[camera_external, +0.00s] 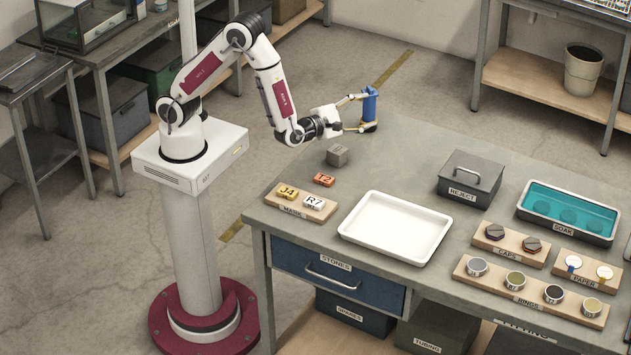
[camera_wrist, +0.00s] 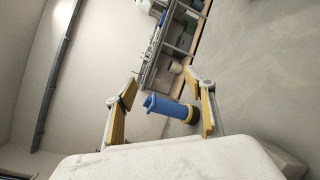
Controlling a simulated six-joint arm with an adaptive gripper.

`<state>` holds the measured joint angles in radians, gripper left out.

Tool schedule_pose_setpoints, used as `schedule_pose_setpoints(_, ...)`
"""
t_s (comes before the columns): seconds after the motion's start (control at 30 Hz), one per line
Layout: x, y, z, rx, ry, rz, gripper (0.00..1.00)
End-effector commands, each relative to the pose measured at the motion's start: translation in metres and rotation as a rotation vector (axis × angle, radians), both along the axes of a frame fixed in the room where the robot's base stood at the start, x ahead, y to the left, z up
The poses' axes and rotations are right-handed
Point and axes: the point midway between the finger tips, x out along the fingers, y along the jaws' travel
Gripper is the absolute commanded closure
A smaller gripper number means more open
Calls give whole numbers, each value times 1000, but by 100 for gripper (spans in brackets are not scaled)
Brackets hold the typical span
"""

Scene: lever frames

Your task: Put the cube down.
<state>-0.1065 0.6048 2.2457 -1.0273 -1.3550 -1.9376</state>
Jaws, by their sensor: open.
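A grey cube (camera_external: 337,155) sits on the worktop, below and left of my gripper in the external view. My gripper (camera_external: 364,112) is open, with its fingers pointing sideways to the right. A blue cylinder-like object (camera_external: 370,104) with a dark base stands at the fingertips near the table's back edge. In the wrist view the blue object (camera_wrist: 165,106) shows between the two spread fingers of my gripper (camera_wrist: 163,95). Whether the fingers touch it I cannot tell. The cube does not show in the wrist view.
An empty white tray (camera_external: 396,226) is in front. The REJECT box (camera_external: 470,178), SOAK tray (camera_external: 568,211) and RINGS board (camera_external: 530,291) stand right. Bare worktop lies around the cube.

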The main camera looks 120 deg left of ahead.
Motion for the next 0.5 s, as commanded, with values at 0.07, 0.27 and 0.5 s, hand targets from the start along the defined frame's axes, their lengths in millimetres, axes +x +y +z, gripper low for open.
schedule_pose_setpoints(0.07, -2, -12, -2, -59, -76, 37, 46)
schedule_pose_setpoints(0.27, -15, -39, -10, -209, -271, 149, 46)
schedule_pose_setpoints(0.5, -33, -78, -24, -380, -505, 293, 46)
